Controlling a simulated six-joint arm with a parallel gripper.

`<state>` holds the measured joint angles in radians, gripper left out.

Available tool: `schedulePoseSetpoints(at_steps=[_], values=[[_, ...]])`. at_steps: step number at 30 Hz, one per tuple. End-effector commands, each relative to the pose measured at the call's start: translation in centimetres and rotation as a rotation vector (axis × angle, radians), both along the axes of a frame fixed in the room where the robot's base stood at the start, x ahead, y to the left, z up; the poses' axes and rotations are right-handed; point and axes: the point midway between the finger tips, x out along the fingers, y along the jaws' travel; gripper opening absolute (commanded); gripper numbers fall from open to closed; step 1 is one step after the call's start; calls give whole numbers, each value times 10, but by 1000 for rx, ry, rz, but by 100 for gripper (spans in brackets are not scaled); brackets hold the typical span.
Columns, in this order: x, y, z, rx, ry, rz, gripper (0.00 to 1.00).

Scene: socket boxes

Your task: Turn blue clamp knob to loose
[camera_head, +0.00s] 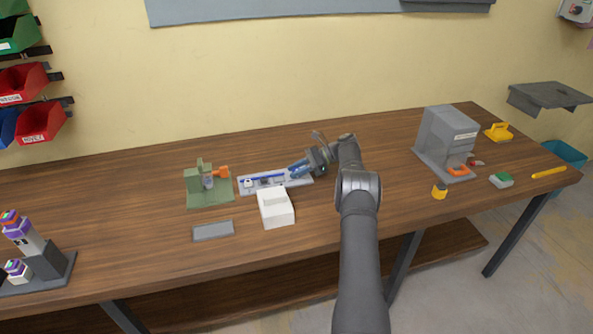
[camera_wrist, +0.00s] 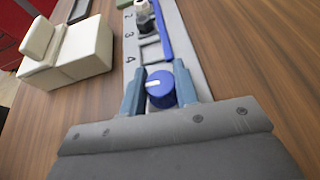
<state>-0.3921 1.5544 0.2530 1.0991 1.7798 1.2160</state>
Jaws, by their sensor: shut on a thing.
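The blue clamp knob (camera_wrist: 160,90) sits at the near end of a grey fixture plate (camera_wrist: 190,45) in the wrist view. A white pointer line shows on its top, pointing to the left. My gripper (camera_wrist: 160,94) is shut on the knob, one blue-grey finger on each side. In the head view my gripper (camera_head: 299,170) is at the right end of the fixture plate (camera_head: 245,187), and the knob is hidden there. A blue bar (camera_wrist: 163,30) runs along the plate beside square pockets marked with numbers. A small dark-and-clear part (camera_wrist: 145,18) stands in one pocket.
A white open box (camera_head: 276,208) stands in front of the plate. A green fixture with an orange handle (camera_head: 209,185) is to its left, and a grey flat block (camera_head: 213,231) lies in front. A grey machine (camera_head: 447,143) stands at the right. The table between is clear.

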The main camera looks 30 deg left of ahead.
Motion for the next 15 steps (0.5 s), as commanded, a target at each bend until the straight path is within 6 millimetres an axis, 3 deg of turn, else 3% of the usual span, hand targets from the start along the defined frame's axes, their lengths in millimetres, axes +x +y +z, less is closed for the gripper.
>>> schedulePoseSetpoints(at_steps=[15], values=[[0, 0, 0, 1, 2, 65, 5]])
